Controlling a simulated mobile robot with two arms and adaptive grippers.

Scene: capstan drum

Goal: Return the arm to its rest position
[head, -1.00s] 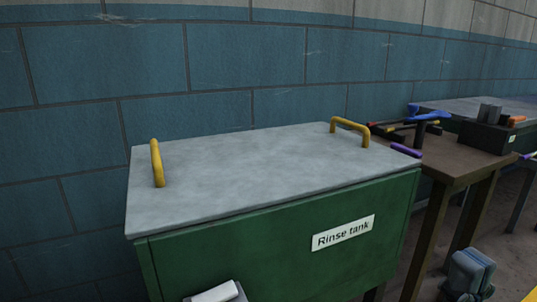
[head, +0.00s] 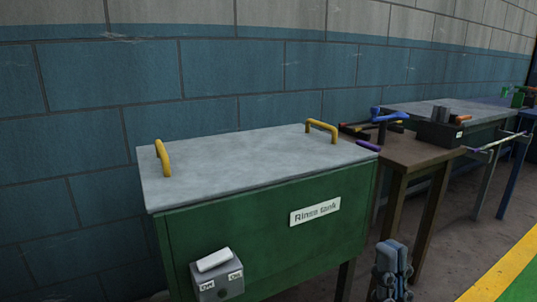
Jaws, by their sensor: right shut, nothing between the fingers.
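My right gripper (head: 393,258) shows at the lower right of the head view. It is shut and empty, in front of the rinse tank's right side and below the level of the tables. It appears apart from the tank and the furniture. My left gripper is not in view.
A green rinse tank (head: 270,243) with a grey lid and two yellow handles stands against the blue wall. A switch box (head: 217,280) is on its front. A brown table (head: 412,153) with tools and a dark box (head: 440,133) stands to the right. Floor beyond is clear.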

